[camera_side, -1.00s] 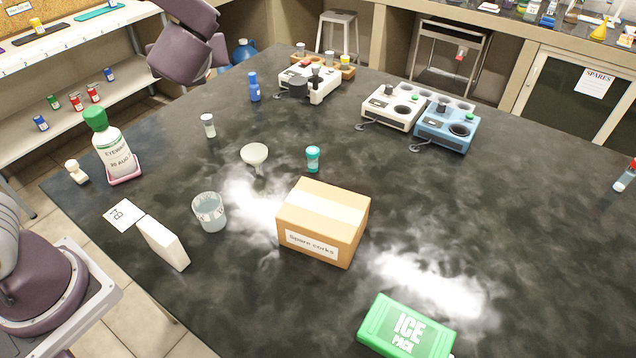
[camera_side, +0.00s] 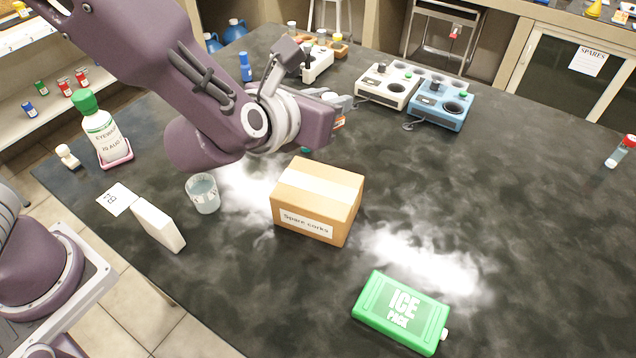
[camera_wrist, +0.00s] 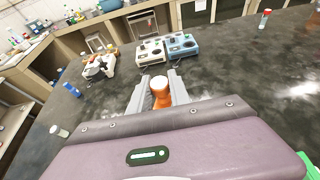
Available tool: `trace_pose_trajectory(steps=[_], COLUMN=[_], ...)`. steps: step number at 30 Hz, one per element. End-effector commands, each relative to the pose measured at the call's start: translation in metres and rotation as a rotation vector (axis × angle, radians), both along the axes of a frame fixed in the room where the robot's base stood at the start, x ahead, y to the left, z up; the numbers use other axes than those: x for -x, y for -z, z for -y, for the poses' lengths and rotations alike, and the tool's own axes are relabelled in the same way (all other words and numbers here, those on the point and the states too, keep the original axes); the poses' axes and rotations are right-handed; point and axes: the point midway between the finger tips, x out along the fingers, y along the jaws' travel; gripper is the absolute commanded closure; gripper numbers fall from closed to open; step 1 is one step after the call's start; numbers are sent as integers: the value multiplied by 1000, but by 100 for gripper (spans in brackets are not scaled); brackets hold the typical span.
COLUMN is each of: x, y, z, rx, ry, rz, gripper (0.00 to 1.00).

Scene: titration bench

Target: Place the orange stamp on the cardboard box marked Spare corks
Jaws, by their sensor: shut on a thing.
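My gripper (camera_side: 342,104) is shut on the orange stamp (camera_wrist: 160,98), which stands between the two grey fingers in the wrist view and has a pale top. In the side view only a small orange part of the stamp (camera_side: 339,123) shows under the fingers. The cardboard box marked Spare corks (camera_side: 305,222) sits closed on the dark bench, with a pale tape strip across its top. In the side view my gripper is held up above and behind the box. The box cannot be made out in the wrist view.
A green ice pack (camera_side: 401,312) lies in front right. White and blue devices (camera_side: 441,106) stand behind. The bench right of the box is clear.

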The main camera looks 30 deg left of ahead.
Motion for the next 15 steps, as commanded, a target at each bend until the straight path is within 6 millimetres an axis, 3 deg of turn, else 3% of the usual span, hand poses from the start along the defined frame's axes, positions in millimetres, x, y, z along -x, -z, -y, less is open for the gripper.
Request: trace_pose_trajectory(steps=[15], x=[0], y=[99], z=[-1], rx=[-3], ry=[0], rz=[-1], gripper=[100])
